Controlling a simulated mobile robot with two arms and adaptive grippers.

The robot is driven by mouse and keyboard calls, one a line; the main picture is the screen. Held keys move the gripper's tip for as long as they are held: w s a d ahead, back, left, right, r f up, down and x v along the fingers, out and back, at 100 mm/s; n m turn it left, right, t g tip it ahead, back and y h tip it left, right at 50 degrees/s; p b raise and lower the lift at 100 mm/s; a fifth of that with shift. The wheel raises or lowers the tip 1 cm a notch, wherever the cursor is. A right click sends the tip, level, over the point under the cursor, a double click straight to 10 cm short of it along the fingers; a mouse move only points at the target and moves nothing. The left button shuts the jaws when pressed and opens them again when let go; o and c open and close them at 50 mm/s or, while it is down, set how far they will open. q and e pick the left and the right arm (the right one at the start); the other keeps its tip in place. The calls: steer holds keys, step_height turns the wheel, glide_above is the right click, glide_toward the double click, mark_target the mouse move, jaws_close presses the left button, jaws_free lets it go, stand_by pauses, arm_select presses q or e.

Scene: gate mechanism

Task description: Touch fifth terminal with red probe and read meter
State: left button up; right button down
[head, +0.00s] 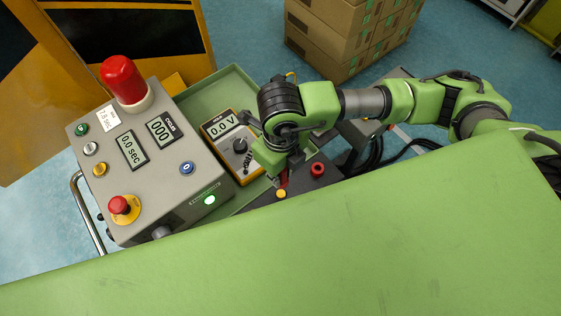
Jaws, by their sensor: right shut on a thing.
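The meter (232,140), yellow-edged with a dark dial, lies in the green tray and its display reads 0.0 V. My right gripper (284,172) is right of the meter, low over a dark panel (300,187). It is shut on a thin red piece, which looks like the red probe (284,179); the arm hides most of it. I cannot tell whether its tip touches anything. No row of terminals can be made out, so the fifth terminal is not identifiable. My left gripper is not in view.
A grey control box (150,165) with a red beacon (124,79), displays and buttons stands left of the meter. The dark panel bears a red knob (317,169) and a yellow button (281,194). Cardboard boxes (335,40) stand behind on the blue floor.

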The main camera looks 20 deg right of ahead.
steer(key=shift+f+b, duration=0.3)
steer(key=shift+f, duration=0.35)
step_height(320, 180, down, 4)
steer(key=b, duration=0.2)
steer(key=shift+b, duration=0.3)
steer(key=shift+f+b, duration=0.3)
steer(key=shift+b, duration=0.1)
arm_select(q)
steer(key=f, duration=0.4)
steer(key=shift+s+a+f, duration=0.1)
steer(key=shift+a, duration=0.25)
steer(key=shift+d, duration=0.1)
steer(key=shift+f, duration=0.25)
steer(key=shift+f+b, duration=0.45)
steer(key=shift+b, duration=0.3)
arm_select(e)
steer(key=shift+f, duration=0.35)
